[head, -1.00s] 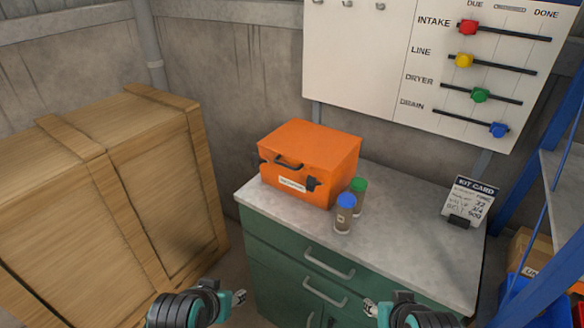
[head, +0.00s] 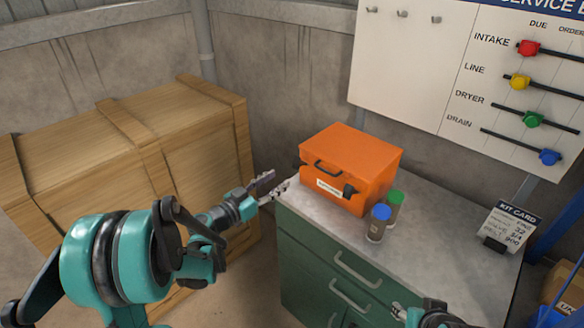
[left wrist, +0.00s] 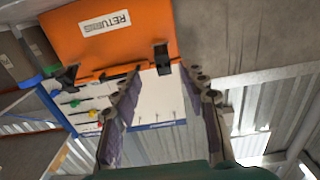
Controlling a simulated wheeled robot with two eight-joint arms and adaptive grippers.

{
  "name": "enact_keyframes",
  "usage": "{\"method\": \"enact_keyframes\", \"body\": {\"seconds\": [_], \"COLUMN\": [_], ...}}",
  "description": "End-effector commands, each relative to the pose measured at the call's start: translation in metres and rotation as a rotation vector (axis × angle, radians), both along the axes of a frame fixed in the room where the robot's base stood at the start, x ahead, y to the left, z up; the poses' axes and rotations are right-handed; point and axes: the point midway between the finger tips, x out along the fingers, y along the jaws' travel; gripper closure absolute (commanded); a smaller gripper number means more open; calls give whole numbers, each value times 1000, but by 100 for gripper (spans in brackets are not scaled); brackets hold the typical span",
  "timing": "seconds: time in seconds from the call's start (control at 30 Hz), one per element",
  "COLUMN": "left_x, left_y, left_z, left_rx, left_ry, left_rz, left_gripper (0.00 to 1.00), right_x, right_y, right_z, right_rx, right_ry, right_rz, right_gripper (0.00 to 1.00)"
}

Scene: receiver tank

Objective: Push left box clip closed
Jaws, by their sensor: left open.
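The orange box (head: 350,168) sits closed-lidded on the cabinet top, with a black handle and a pale label on its front. Its left clip (head: 302,166) is a dark piece at the front's left end, too small to tell its position. The right clip (head: 350,190) juts from the front. In the left wrist view the box (left wrist: 135,35) fills the upper left, with two dark clips at its edge. My left gripper (head: 270,187) is open and empty, left of the box and apart from it. My right gripper (head: 398,311) shows only partly at the bottom; its fingers are unclear.
A blue-capped jar (head: 377,223) and a green-capped jar (head: 394,205) stand right of the box. A kit card (head: 510,228) stands farther right. A wooden crate (head: 200,125) is at the left. The green cabinet (head: 310,268) has bare top between jars and card.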

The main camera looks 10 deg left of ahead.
Motion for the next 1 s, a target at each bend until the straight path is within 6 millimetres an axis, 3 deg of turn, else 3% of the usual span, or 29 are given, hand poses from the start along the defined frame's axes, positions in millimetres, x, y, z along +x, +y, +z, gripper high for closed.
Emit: {"method": "enact_keyframes", "body": {"seconds": [0.5,0.9,1.0], "left_x": [60,69,68], "left_y": [-32,-37,-37], "left_z": [-1,1,1], "left_rx": [-1,-1,-1], "left_ry": [-12,-12,-12], "left_rz": [1,3,3], "left_gripper": [57,57,83], "right_x": [0,0,0], "right_y": [0,0,0], "right_z": [-18,-19,-19], "right_rx": [0,0,0], "right_ry": [0,0,0], "right_rz": [0,0,0], "right_gripper": [57,57,57]}}
